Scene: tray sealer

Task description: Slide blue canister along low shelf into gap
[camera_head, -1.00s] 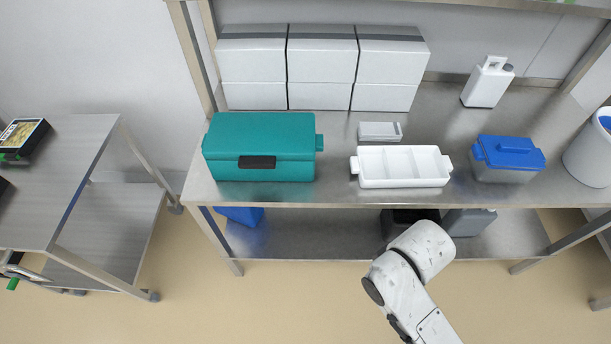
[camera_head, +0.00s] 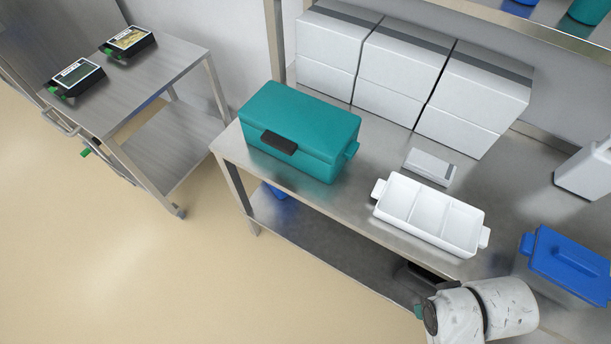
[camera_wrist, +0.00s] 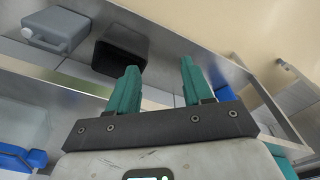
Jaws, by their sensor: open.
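The blue canister (camera_head: 276,191) stands at the left end of the low shelf (camera_head: 335,245), mostly hidden under the tabletop in the head view. A blue piece that looks like it shows in the wrist view (camera_wrist: 222,89), just beyond the right finger. My gripper (camera_wrist: 157,85) is open and empty, its two teal fingers apart, pointing toward the low shelf. A black open bin (camera_wrist: 120,48) and a grey canister with a handle (camera_wrist: 57,29) sit on the low shelf. In the head view my arm covers most of that end.
Above the shelf, the tabletop carries a teal case (camera_head: 300,130), a white divided tray (camera_head: 430,214), a small white box (camera_head: 430,167) and a blue-lidded container (camera_head: 567,262). A steel cart (camera_head: 150,85) stands at left. The shelf between blue canister and black bin looks clear.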

